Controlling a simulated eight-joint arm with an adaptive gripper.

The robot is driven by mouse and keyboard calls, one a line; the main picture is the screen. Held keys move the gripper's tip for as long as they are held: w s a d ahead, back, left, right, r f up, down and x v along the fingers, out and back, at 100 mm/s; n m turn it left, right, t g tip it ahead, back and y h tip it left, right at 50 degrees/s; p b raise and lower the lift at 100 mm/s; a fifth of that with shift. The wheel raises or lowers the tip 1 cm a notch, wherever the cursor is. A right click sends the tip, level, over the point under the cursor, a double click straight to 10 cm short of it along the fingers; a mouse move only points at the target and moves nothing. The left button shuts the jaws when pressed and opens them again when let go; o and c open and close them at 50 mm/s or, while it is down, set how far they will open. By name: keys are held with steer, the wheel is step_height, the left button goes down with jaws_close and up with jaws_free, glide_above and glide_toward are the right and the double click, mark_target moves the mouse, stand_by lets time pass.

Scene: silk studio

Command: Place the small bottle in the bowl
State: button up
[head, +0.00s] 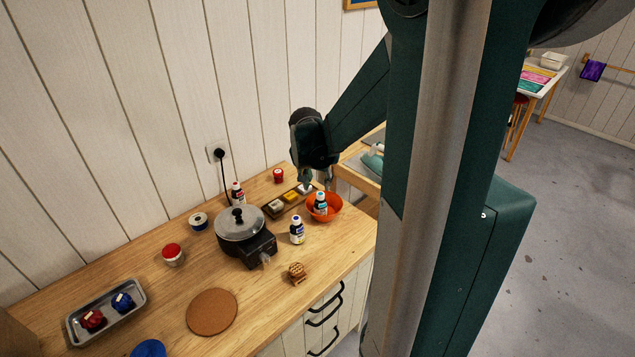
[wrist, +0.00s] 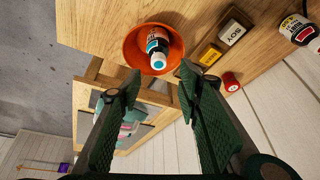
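A small bottle (head: 321,202) with a teal cap stands in the orange bowl (head: 334,215) near the right end of the wooden counter. In the wrist view the same bottle (wrist: 157,46) leans inside the bowl (wrist: 130,50), its cap towards me. My gripper (head: 316,183) is just behind and above the bowl. In the wrist view the gripper (wrist: 158,82) is open, with nothing between its fingers, and apart from the bottle.
A lidded pot (head: 240,230) stands on a dark burner left of the bowl. Another bottle (head: 297,232) with a blue cap stands in front. A cork mat (head: 212,312) and a metal tray (head: 75,331) are further left.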

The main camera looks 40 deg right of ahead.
stand_by(0.3)
steer(key=s+a+r+n+t, duration=0.1)
steer(key=a+r+n, duration=0.15)
steer(key=a, duration=0.35)
steer(key=s+a+r+n, duration=0.1)
steer(key=a+r, duration=0.3)
steer(key=a, duration=0.3)
steer(key=s+a+r+n+t+y, duration=0.2)
steer(key=s+a+n, duration=0.2)
steer(key=s+a, duration=0.3)
steer(key=s+a+r+n+t+y, duration=0.1)
steer(key=s+a+n, duration=0.4)
steer(key=a, duration=1.3)
step_height(320, 180, up, 2)
steer(key=shift+s+r+t+y, duration=0.1)
steer(key=shift+s+t+y, duration=0.35)
steer(key=shift+s, duration=0.4)
